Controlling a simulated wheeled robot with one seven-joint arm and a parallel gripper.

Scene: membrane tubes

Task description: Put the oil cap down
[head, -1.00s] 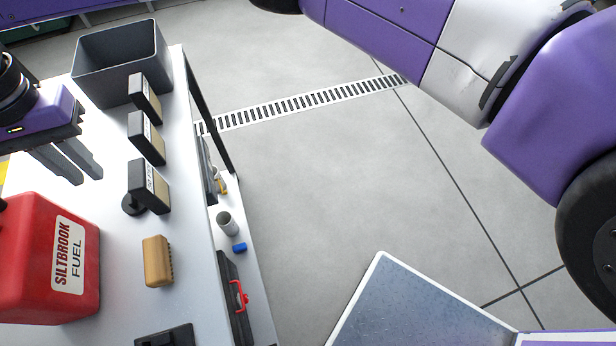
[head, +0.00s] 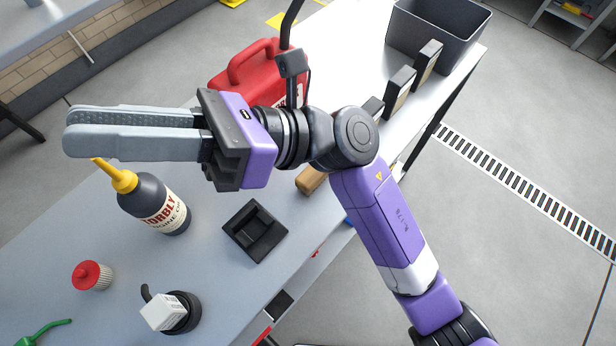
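My gripper (head: 72,132) reaches left above the table, with its long grey fingers lying nearly side by side. No object shows between them, but the angle hides how wide the gap is. I cannot make out the oil cap for certain. A yellow-nosed black oil bottle (head: 158,205) stands on the table (head: 130,235) below and to the right of the fingertips. A black square tray (head: 255,232) with a recess lies right of the bottle. A round black piece with a white block (head: 172,312) stands near the front; I cannot tell what it is.
A red fuel can (head: 250,75) stands behind my gripper. A ribbed white piece with a red top (head: 92,275) and a green-spouted item (head: 45,332) are at the front left. Dark boxes (head: 400,90) and a grey bin (head: 440,35) stand at the far right.

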